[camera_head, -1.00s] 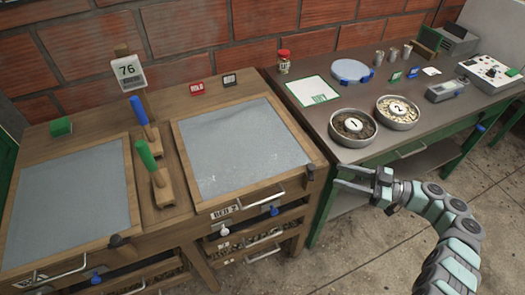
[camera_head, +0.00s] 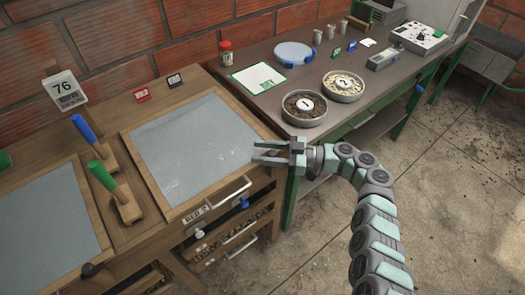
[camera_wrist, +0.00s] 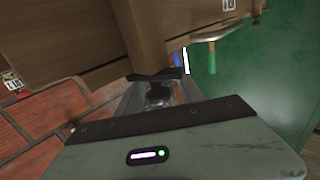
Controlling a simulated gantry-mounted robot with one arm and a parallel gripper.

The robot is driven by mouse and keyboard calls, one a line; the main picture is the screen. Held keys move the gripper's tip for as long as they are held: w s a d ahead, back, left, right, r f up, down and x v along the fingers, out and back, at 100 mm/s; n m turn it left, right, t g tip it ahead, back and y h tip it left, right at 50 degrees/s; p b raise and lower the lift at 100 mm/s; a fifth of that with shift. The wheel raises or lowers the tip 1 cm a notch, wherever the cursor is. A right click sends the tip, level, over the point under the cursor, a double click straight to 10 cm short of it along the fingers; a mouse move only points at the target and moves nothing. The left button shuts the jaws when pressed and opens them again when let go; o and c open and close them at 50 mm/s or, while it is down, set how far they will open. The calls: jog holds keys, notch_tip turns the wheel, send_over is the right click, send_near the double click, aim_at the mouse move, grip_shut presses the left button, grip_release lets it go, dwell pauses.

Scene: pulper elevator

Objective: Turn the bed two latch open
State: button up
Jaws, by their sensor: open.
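Bed two (camera_head: 195,140) is a wooden frame with a grey sheet-like top, marked by a "BED 2" label (camera_head: 195,215) on its front. My gripper (camera_head: 254,153) is open, its two fingers pointing left at the bed's front right corner. The dark latch at that corner is hidden or not clear behind the fingers, so I cannot tell whether they touch it. Nothing shows held between the fingers. The wrist view shows the grey gripper body (camera_wrist: 190,145) close up, with wooden boards (camera_wrist: 80,40) beyond; no latch is clear there.
Bowls (camera_head: 304,108) stand on the side table (camera_head: 262,105).

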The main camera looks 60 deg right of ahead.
jog(key=shift+c, duration=0.5)
grip_shut()
